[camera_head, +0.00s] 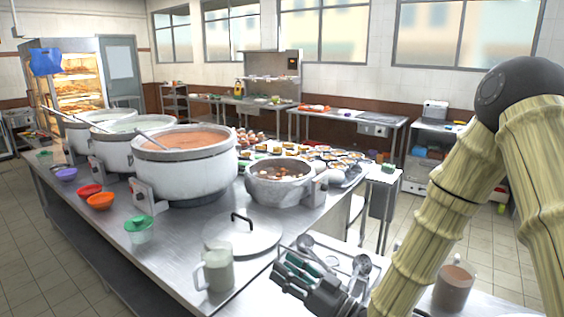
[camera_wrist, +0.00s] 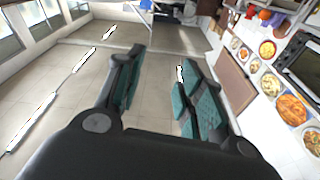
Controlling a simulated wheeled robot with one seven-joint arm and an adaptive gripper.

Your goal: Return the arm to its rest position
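My gripper (camera_head: 300,279) is at the lower middle of the head view, at the end of my bent arm, in front of the tray of ladles and near the lid. In the wrist view my gripper (camera_wrist: 160,90) has its two teal-padded fingers spread apart, with only floor visible between them. It holds nothing. The arm comes down from the right side of the head view.
A steel counter (camera_head: 110,235) holds large stockpots (camera_head: 185,165), a smaller pot (camera_head: 280,182), a flat lid (camera_head: 243,236), a clear mug (camera_head: 215,270) and colored bowls (camera_head: 100,201). A tray (camera_head: 340,262) holds ladles. A brown drink container (camera_head: 453,287) stands beside my arm. Tiled floor is open at right.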

